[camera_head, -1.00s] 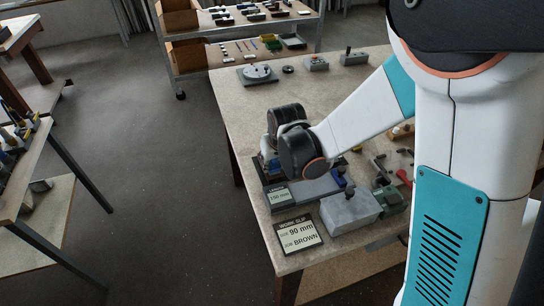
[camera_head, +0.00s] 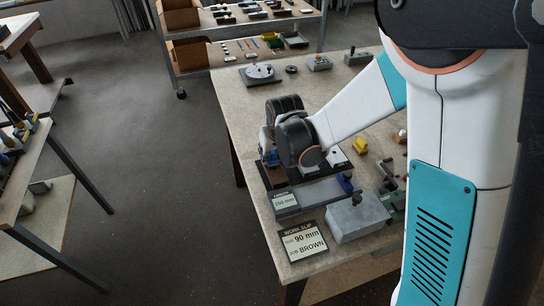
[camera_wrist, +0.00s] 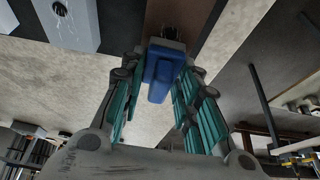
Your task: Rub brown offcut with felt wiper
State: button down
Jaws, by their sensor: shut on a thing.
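My gripper (camera_wrist: 158,75) has its teal fingers closed around a blue block with a grey end, which looks like the felt wiper (camera_wrist: 160,76). In the head view, a bit of blue (camera_head: 270,157) shows beside my wrist, while the fingers are mostly hidden behind it. A brown strip, likely the brown offcut (camera_wrist: 212,18), lies beyond the wiper at the top of the wrist view. Its brown end also shows in the head view (camera_head: 272,178), just below my wrist. The wiper's grey end overlaps the strip in the wrist view; I cannot tell whether they touch.
A grey fixture with a label (camera_head: 287,203), a grey block (camera_head: 357,218) and a work slip reading 90 mm, brown (camera_head: 304,241) are at the near table end. A yellow piece (camera_head: 360,145) lies right of my arm. A round grey device (camera_head: 260,75) stands farther back.

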jog(key=shift+w+a, duration=0.1)
jog(key=shift+w, duration=0.3)
jog(key=r+p, duration=0.1)
jog(key=r, duration=0.1)
jog(key=r+p, duration=0.1)
jog(key=shift+s+r, duration=0.2)
jog(key=shift+r, duration=0.15)
jog(key=shift+w+r+p, duration=0.2)
jog(key=shift+r+p, duration=0.25)
jog(key=shift+r, duration=0.15)
jog(key=shift+s+r+p, duration=0.1)
jog(key=shift+r+p, duration=0.85)
jog(key=shift+r, duration=0.7)
